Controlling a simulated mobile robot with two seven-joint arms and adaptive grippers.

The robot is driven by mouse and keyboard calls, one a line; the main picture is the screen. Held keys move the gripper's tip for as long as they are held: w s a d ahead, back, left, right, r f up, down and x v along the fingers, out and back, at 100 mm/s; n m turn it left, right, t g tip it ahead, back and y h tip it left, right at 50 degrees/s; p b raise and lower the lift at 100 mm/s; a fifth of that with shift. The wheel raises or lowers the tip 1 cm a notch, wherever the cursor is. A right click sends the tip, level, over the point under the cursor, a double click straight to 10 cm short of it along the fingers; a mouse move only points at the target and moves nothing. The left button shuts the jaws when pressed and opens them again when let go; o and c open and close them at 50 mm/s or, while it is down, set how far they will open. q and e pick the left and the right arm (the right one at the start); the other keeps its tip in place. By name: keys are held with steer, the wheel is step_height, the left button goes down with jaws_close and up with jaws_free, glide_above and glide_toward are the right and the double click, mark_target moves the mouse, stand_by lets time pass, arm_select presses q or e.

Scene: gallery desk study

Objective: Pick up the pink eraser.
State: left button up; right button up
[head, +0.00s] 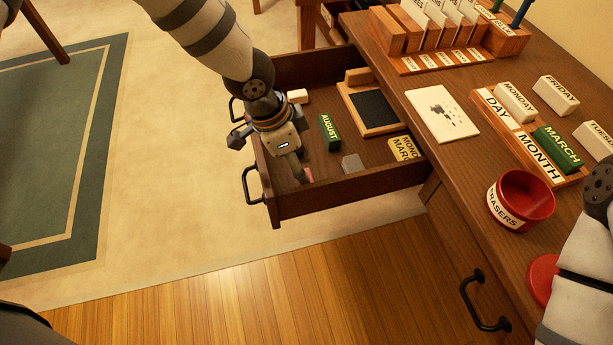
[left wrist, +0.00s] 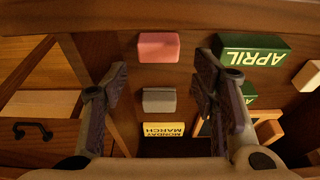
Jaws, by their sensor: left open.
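The pink eraser (head: 307,175) lies in the open drawer near its front right corner, partly hidden by my left gripper in the head view. In the left wrist view the whole pink eraser (left wrist: 158,47) shows beyond the gap between the fingertips. My left gripper (head: 294,170) points down into the drawer. Its fingers (left wrist: 162,75) are spread apart with nothing between them, and the eraser is apart from both. My right gripper is not in view; only part of my right arm shows at the right edge.
A green APRIL block (left wrist: 252,50) lies beside the pink eraser. The drawer wall (head: 345,193) is close. A red cup (head: 524,196) stands on the desk.

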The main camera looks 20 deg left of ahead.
arm_select(q)
steer(key=x, duration=0.5)
steer(key=shift+d+f+b, duration=0.15)
steer(key=shift+f+b, duration=0.15)
steer(key=shift+f, duration=0.1)
steer(key=shift+r, duration=0.1)
steer(key=c, duration=0.9)
step_height(320, 180, up, 10)
steer(key=shift+p, duration=0.6)
